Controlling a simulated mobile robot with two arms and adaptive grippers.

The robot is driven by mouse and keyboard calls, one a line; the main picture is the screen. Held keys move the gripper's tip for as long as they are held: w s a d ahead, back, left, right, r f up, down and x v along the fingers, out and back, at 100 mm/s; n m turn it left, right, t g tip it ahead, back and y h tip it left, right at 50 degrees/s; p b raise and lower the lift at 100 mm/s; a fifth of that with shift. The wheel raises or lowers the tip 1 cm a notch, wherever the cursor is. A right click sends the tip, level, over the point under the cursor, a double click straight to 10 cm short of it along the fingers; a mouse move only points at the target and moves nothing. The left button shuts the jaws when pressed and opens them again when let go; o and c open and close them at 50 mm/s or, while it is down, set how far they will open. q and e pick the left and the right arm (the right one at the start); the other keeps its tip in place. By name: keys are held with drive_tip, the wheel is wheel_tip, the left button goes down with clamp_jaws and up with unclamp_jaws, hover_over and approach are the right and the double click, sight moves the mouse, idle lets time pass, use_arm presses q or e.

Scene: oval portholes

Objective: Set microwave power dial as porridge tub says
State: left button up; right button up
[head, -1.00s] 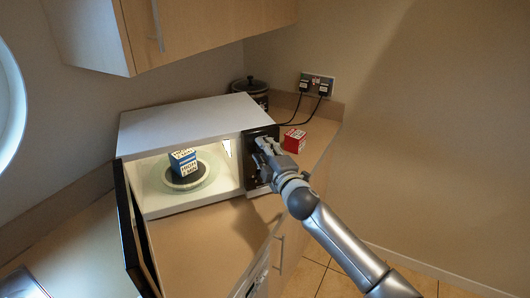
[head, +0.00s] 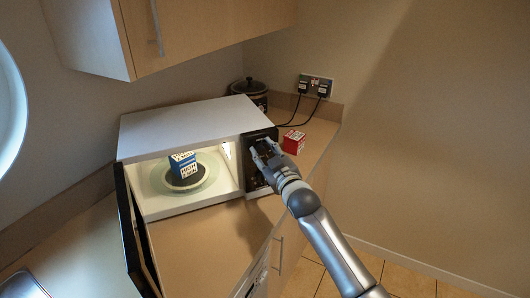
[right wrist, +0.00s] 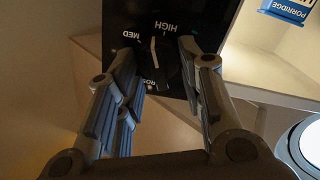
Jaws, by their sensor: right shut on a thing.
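The porridge tub (head: 183,164) is a blue and white block on the glass turntable inside the open microwave (head: 180,119). Its lettering is too small in the head view for me to read surely; its PORRIDGE label (right wrist: 287,12) shows in the right wrist view. The power dial (right wrist: 154,54) is dark with a white pointer line, on the black control panel. MED and HIGH are legible; a lower label is partly hidden. The line's upper end lies between MED and HIGH. My right gripper (head: 262,151) is shut on the dial, fingers either side (right wrist: 160,58). My left gripper is out of view.
The microwave door (head: 133,235) hangs open at the left. A red and white box (head: 293,142) stands on the counter right of the panel. A dark lidded pot (head: 250,91) and plugged sockets (head: 316,84) are behind. A wall cupboard (head: 200,25) overhangs.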

drive_tip(key=m, duration=0.4)
drive_tip(key=shift+d+m, duration=0.1)
drive_tip(key=shift+m, duration=0.2)
idle(0.4)
drive_tip(key=o, duration=0.9)
drive_tip(key=shift+o, duration=0.2)
drive_tip(key=v, duration=1.2)
drive_tip(key=shift+f, duration=0.1)
